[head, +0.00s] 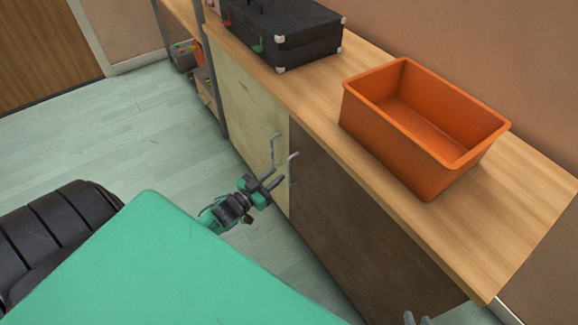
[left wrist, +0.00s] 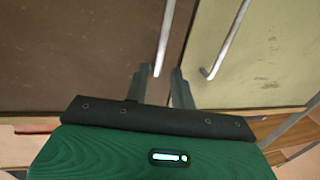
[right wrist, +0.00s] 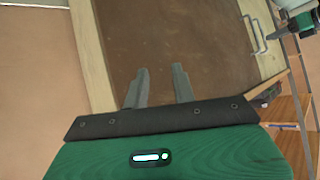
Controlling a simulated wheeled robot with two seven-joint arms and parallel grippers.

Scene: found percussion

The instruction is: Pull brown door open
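The brown door (head: 345,215) is the right-hand door of a low cabinet and looks closed. Its upright metal handle (head: 292,170) is near its left edge, beside the cream door's handle (head: 275,150). My left gripper (head: 276,182) is open at the brown door's handle. In the left wrist view the handle (left wrist: 166,38) runs down to the gap between the fingertips (left wrist: 160,74); I cannot tell whether they touch it. My right gripper (head: 416,320) is open and empty at the bottom edge of the head view. In the right wrist view its fingers (right wrist: 160,78) point at the brown door (right wrist: 170,40).
The cream door (head: 240,110) is left of the brown one. An orange bin (head: 420,150) and a black case (head: 285,35) stand on the wooden counter (head: 530,200). A shelf (head: 200,75) is beyond the cabinet. The floor (head: 130,125) in front of the cream door is clear.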

